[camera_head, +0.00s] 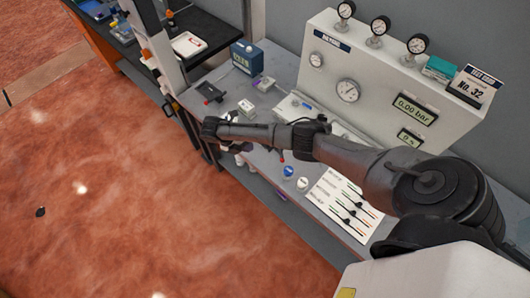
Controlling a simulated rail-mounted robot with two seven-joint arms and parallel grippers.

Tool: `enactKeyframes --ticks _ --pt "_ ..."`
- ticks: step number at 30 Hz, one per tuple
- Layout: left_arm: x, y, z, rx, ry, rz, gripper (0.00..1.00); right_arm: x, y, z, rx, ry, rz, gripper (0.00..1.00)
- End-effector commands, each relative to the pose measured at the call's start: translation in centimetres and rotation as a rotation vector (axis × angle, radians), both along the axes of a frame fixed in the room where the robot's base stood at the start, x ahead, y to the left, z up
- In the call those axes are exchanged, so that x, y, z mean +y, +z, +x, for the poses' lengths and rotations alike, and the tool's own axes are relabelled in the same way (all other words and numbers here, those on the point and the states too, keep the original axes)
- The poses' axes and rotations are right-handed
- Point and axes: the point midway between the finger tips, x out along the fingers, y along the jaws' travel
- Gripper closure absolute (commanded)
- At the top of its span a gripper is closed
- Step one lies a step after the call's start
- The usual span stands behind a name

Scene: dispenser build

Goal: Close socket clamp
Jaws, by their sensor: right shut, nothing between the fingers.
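My right arm reaches in from the right across the grey bench (225,85). The dark end of this arm, with my right gripper (211,129), is over the bench's front left edge, and its fingers are small and hard to make out. I see nothing held in it. I cannot tell for sure which part is the socket clamp. A small grey block-like fixture (247,106) sits just behind the gripper, and a black device (210,92) lies farther left. A small red part (281,155) shows just below my forearm. The arm hides part of the bench. My left gripper is out of view.
A panel with gauges (347,90) and digital readouts stands along the back. A blue box (247,57) is at the bench's back left. Blue (288,171) and white (302,184) round parts and a printed sheet (340,200) lie in front of the arm.

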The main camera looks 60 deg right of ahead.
Motion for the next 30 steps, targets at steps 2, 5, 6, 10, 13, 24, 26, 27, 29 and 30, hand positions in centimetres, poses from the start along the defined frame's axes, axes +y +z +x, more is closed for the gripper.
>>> enactKeyframes --ticks 2,5,6,10,13,24,26,27,29,30 --pt "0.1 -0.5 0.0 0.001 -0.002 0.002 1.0 -0.5 -0.8 -0.4 0.007 0.0 0.002 1.0" --pt "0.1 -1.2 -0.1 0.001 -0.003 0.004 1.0 -1.2 -2.1 -1.3 0.01 0.001 0.002 1.0" --pt "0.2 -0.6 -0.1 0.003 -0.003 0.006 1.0 -1.5 -2.1 -1.6 0.009 0.0 0.0 1.0" --pt "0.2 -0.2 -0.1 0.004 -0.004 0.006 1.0 -2.4 -4.0 -3.0 0.009 0.0 0.0 1.0" --pt "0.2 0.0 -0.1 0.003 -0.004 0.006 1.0 -3.2 -5.4 -4.0 0.009 0.0 0.0 1.0" --pt "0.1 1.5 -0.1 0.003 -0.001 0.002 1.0 -5.6 -7.5 -7.3 0.005 0.002 0.0 1.0" --pt "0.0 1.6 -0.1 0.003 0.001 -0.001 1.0 -5.9 -7.6 -7.6 0.005 0.001 0.0 1.0" --pt "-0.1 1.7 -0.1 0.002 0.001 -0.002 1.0 -6.0 -7.7 -7.8 0.006 0.002 0.001 1.0" --pt "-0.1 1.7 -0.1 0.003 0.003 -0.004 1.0 -6.1 -7.8 -8.0 0.005 0.001 0.0 1.0" --pt "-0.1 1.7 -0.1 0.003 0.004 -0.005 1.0 -6.2 -7.8 -8.1 0.005 0.002 0.0 1.0"
